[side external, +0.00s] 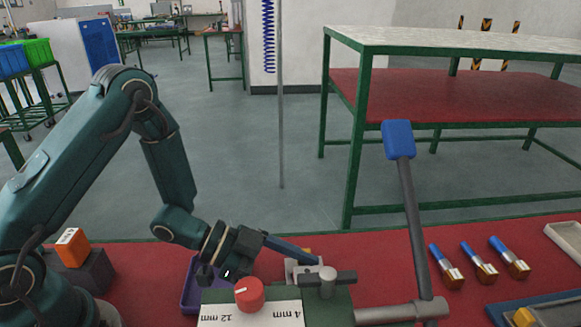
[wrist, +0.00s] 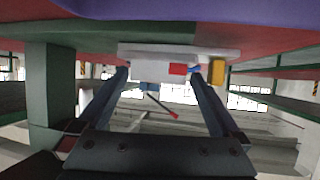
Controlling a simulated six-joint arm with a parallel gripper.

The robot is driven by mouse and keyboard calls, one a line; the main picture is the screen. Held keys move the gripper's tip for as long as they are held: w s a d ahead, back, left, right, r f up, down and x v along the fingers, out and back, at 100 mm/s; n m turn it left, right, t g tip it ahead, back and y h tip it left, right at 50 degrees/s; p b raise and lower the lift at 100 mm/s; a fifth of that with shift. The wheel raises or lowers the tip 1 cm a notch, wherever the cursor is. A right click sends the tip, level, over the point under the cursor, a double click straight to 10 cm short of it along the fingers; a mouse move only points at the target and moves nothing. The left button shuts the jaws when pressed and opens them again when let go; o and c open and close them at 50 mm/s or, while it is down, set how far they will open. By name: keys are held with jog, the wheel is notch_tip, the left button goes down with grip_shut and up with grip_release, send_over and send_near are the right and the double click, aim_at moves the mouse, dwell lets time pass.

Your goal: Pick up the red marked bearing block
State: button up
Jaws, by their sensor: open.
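In the side view a pale grey block (side external: 303,268) stands on the red tabletop just behind the green machine, partly hidden by it and by my finger. In the wrist view the block (wrist: 152,70) is pale grey with a red mark (wrist: 178,69) on its face, and lies between the two finger tips. My gripper (wrist: 161,72) is open with one finger on each side of the block. I cannot tell whether either finger touches it. In the side view my gripper (side external: 315,260) is low and tilted, with its dark blue finger reaching to the block.
The green machine (side external: 340,299) with a red knob (side external: 249,293) and a tall blue-handled lever (side external: 398,140) stands in front. A purple tray (side external: 188,292) is to the left. A yellow part (wrist: 217,72) is beside the block.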

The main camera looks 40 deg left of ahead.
grip_shut()
jog(key=shift+r, duration=0.2)
